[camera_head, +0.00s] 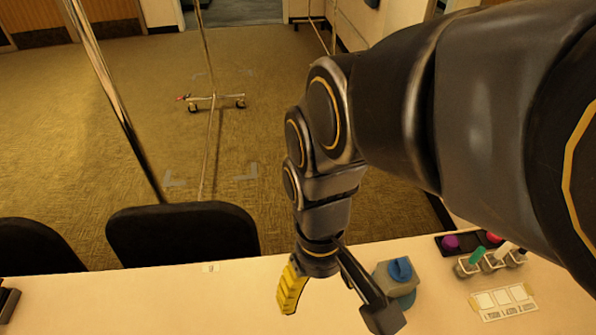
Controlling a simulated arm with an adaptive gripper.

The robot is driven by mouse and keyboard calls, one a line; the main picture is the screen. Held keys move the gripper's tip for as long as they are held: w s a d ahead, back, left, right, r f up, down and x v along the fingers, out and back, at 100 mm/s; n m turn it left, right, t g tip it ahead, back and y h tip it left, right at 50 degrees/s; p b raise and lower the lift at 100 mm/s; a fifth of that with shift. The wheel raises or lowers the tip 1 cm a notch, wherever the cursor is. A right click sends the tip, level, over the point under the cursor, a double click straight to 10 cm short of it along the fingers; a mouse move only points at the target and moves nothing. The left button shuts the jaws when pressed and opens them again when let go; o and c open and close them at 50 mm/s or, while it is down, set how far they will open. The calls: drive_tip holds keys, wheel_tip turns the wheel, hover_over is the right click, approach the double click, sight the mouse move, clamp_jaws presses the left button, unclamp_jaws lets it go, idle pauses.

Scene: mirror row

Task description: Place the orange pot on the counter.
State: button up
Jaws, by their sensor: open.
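I do not see an orange pot in this view. The counter (130,300) is a pale cream surface along the bottom of the picture. My gripper (338,308) hangs at the end of my dark arm over the counter, pointing down. Its fingers are spread apart; the left one shows a yellow ridged face and the right one is dark. Nothing shows between them. My arm covers much of the right side and hides part of the counter and the floor.
A grey-teal object with a blue top (400,270) stands just right of my gripper. Small green- and red-topped containers (475,256), a purple item (450,243) and a white panelled card (503,301) are farther right. Black chairs (182,235) stand behind the counter. The counter's left-middle is mostly clear.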

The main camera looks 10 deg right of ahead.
drive_tip(key=shift+o, duration=1.1)
drive_tip(key=s+d+m, duration=0.3)
drive_tip(key=s+d, duration=0.1)
drive_tip(key=s, duration=0.2)
drive_tip(key=shift+s+d+r, duration=0.2)
drive_tip(key=shift+d+r, duration=0.1)
drive_tip(key=shift+r, duration=0.05)
drive_tip(key=shift+w, duration=0.1)
